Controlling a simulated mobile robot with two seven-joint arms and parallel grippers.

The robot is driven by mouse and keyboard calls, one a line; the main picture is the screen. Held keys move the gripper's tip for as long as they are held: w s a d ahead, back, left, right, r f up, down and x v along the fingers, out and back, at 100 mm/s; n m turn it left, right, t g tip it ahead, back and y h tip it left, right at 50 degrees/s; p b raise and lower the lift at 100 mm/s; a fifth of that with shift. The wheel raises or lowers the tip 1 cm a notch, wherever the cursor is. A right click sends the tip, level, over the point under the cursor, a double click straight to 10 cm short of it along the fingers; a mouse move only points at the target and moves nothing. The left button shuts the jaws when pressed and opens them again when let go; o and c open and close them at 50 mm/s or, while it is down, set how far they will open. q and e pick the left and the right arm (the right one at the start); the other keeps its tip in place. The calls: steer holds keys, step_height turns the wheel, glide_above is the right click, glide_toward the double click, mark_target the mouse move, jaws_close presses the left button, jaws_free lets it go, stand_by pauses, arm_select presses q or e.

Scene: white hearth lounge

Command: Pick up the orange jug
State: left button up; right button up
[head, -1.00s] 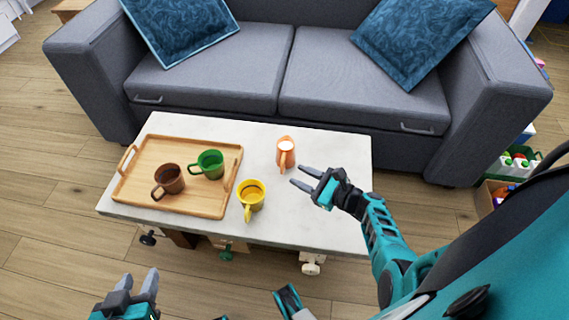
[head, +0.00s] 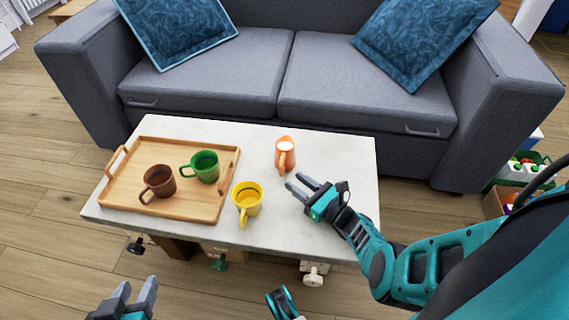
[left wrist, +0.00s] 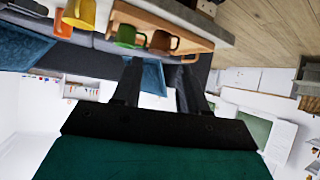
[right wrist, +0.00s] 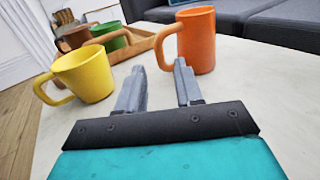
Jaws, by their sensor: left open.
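The orange jug (head: 285,155) stands upright on the white table (head: 330,165), right of the tray, with its handle toward me. My right gripper (head: 297,184) is open and empty just in front of the jug, low over the table. In the right wrist view the jug (right wrist: 196,42) stands beyond the fingertips (right wrist: 160,68), its handle extending left in front of them; I cannot tell whether they touch. My left gripper (head: 136,291) is open and empty, in front of the table and well away from the jug. The jug shows partly at the top edge of the left wrist view.
A yellow mug (head: 247,200) stands left of my right gripper. A wooden tray (head: 127,180) holds a green mug (head: 205,166) and a brown mug (head: 158,181). A grey sofa (head: 210,85) stands behind the table. The table's right side is clear.

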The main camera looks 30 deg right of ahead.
mark_target(281, 176)
steer(key=b+x, duration=0.2)
steer(key=x, duration=0.4)
steer(key=shift+w+a, duration=0.2)
steer(key=shift+w, duration=0.05)
steer(key=shift+c, duration=0.4)
jaws_close()
steer(key=shift+r, duration=0.1)
